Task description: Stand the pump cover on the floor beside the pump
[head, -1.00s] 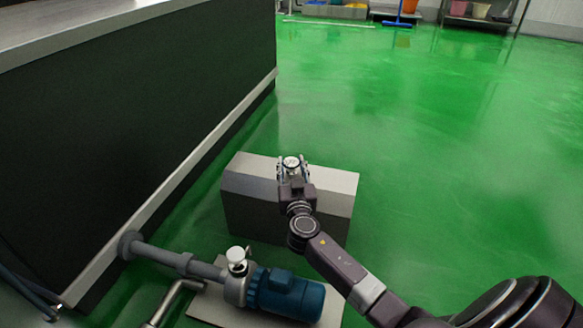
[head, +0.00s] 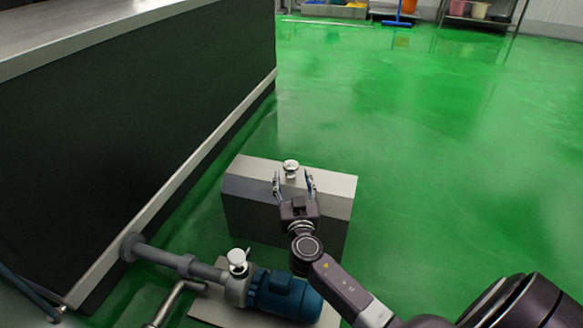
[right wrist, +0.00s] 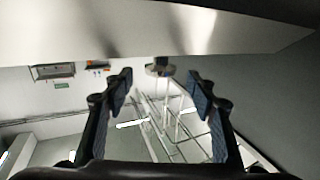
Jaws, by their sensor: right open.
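The pump cover (head: 280,215), a grey box with a sloped edge and a small round knob (head: 291,167) on top, stands upright on the green floor just behind the pump. The pump (head: 284,296) has a blue motor and sits uncovered on a pale base plate, joined to a grey pipe. My right gripper (head: 293,184) is open, its fingers on the near side of the knob with a gap to it. In the right wrist view the knob (right wrist: 160,67) shows beyond and between the spread fingers, under the cover's metal face (right wrist: 150,28). My left gripper is not in view.
A dark-sided block with a pale top (head: 140,110) runs along the left. A grey pipe (head: 165,256) joins it to the pump. Green floor (head: 450,190) is clear to the right. Shelves and buckets (head: 480,12) stand far back.

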